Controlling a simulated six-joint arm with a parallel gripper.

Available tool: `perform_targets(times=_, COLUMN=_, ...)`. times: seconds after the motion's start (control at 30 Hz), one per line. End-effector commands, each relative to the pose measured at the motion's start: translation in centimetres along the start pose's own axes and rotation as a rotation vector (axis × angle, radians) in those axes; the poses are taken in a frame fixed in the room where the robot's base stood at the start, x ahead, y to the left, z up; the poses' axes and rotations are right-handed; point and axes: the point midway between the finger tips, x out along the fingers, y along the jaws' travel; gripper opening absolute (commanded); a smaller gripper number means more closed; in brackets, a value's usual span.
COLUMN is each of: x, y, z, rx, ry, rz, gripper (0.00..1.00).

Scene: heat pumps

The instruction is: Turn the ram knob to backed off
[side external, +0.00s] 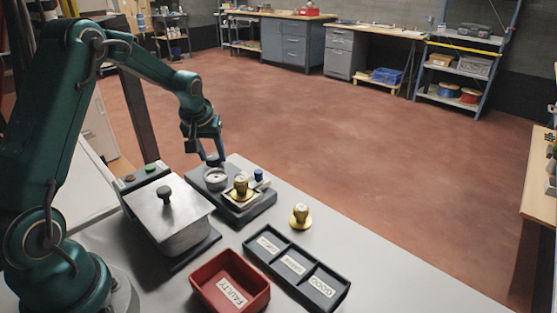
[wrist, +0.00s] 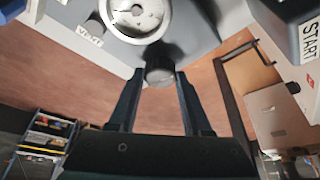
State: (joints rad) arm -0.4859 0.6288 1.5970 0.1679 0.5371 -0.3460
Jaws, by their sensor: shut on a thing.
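The ram knob (wrist: 160,66) is a dark round knob on the edge of the grey test stand, below the dial gauge (wrist: 138,14) in the wrist view. My gripper (wrist: 160,76) has one finger on each side of it and is shut on it. In the side view my gripper (side external: 212,160) is low at the far end of the test stand (side external: 262,204), behind the gauge (side external: 216,178).
A brass pump (side external: 241,188) sits on the stand near a blue knob (side external: 259,175). Another brass pump (side external: 301,215) stands on the table. A lidded metal box (side external: 168,212), a red FAULTY bin (side external: 230,283) and a labelled dark tray (side external: 296,267) are nearer the camera.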

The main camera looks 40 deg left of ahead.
Motion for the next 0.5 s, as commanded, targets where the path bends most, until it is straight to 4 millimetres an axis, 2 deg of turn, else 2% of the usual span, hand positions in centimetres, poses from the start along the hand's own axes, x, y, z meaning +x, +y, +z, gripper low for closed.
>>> perform_targets(times=0.2, x=-0.08, y=0.13, z=-0.07, rx=-0.134, ry=0.001, rz=-0.056, gripper=0.00)
perform_targets(times=0.5, x=-0.07, y=0.15, z=-0.08, rx=-0.246, ry=0.000, rz=-0.101, gripper=0.00)
